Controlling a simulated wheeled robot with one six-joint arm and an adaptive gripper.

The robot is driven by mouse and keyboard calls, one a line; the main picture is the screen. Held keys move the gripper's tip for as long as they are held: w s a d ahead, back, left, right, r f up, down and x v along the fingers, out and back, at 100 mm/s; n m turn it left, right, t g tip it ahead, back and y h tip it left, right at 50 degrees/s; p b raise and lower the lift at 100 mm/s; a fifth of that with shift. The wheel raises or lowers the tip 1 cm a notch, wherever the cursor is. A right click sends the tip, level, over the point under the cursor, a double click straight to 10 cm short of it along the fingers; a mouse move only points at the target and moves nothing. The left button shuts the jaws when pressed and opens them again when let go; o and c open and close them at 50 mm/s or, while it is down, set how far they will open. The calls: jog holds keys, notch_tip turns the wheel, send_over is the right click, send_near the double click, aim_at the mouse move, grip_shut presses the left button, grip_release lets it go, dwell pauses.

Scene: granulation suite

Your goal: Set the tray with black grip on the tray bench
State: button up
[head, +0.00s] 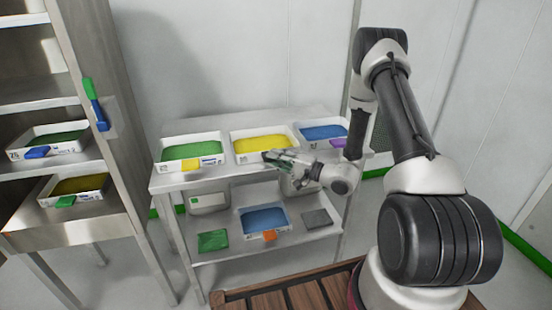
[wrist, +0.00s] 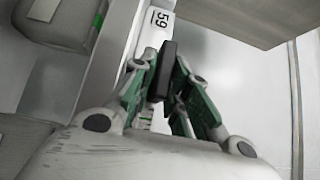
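The tray with black grip (wrist: 168,72) shows in the wrist view as a white wall with a label reading 59 and a dark block on it. In the head view, my gripper (head: 277,157) is at the front edge of a white tray with yellow contents (head: 262,140), in the middle of the upper shelf of a two-level steel bench (head: 210,178). The gripper covers that tray's grip there. In the wrist view, the fingers of my gripper (wrist: 165,78) lie on both sides of the black grip and appear closed on it.
A blue-filled tray (head: 265,219) with an orange grip is below. A rack (head: 75,165) with trays stands at left.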

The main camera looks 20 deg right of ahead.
jog(key=shift+r, duration=0.1)
jog(key=shift+s+d, duration=0.15)
jog(key=shift+d, duration=0.05)
jog(key=v, duration=1.2)
jog(key=s+a+r+n+g, duration=0.4)
jog(key=s+r+g, duration=0.3)
jog(key=s+r, duration=0.1)
jog(key=s+a+r+n+g, duration=0.4)
jog(key=s+r+g, duration=0.2)
jog(key=s+r, duration=0.15)
jog(key=s+d+r+t+h, duration=0.2)
jog(key=s+d+r+h, duration=0.3)
jog(key=d+h, duration=0.1)
jog(key=s+d+r+n+t+h, duration=0.1)
jog(key=s+d+r+t+h, duration=0.1)
jog(key=s+d+r+h, duration=0.2)
jog(key=d+r+h, duration=0.2)
jog(key=d, duration=0.2)
jog(key=shift+s+t+h, duration=0.3)
jog(key=shift+s+h, duration=0.05)
jog(key=shift+h, duration=0.05)
